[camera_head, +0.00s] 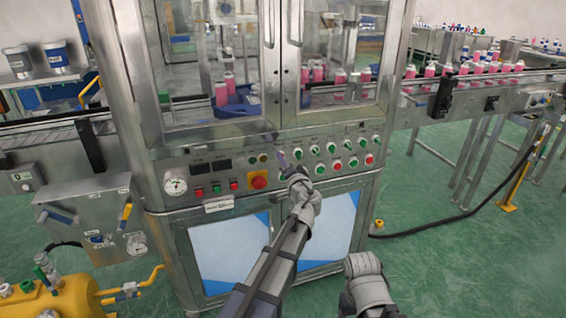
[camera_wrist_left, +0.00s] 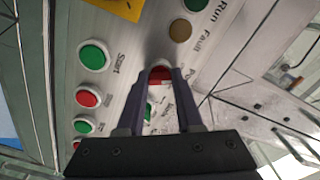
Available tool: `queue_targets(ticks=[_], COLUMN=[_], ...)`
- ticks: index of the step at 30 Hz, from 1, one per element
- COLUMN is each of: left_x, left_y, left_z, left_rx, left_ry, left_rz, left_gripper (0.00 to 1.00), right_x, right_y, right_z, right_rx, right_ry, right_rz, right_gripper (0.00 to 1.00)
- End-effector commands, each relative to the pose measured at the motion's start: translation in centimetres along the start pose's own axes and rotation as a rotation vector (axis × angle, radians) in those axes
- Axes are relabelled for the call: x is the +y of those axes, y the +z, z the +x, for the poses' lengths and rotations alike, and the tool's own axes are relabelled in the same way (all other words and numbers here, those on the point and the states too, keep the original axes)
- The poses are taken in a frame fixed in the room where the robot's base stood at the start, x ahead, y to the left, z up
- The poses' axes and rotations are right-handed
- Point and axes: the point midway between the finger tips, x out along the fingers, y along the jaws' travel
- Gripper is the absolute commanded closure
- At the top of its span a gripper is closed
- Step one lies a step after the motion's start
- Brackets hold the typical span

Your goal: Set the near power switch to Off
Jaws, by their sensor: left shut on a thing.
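The power switch, a red-topped control (camera_wrist_left: 160,70) on the machine's front panel, shows between my fingertips in the left wrist view. Lettering beside it starts with "Po", the rest being hidden or too small to read. My left gripper (camera_head: 282,160) reaches the panel just right of the dark green and amber lamps; it also shows in the left wrist view (camera_wrist_left: 161,78). Its two dark fingers are shut on the red switch. The fingers cover most of the switch, so I cannot tell its setting. My right gripper is not in view; only part of my right arm shows at the bottom.
A red emergency stop on a yellow plate (camera_head: 258,180) sits left of the gripper. Green button (camera_wrist_left: 94,55) and red button (camera_wrist_left: 88,97) lie close by. More buttons (camera_head: 335,148) fill the panel's right. A conveyor (camera_head: 480,80) with pink bottles runs at right. Glass doors stand above.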

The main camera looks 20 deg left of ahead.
Motion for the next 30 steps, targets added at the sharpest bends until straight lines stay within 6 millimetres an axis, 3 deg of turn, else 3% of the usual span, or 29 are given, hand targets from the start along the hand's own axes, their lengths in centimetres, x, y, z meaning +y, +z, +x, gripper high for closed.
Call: queue_targets(ticks=[17, 18, 25, 30], left_x=[0.06, 0.05, 0.03, 0.02], left_y=[0.06, 0.06, 0.03, 0.02], left_z=[-0.09, -0.09, -0.05, -0.03], left_rx=[-0.001, -0.001, 0.000, 0.000], left_ry=[0.002, 0.002, 0.001, 0.001], left_rz=[-0.034, -0.034, -0.032, -0.031], left_gripper=[1.00, 0.63, 0.37, 0.35], right_x=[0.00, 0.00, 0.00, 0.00], right_y=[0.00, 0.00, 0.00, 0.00], right_z=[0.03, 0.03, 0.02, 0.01], right_rx=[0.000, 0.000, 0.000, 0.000], right_ry=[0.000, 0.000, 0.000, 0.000], right_rz=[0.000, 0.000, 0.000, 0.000], right_gripper=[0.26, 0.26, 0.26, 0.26])
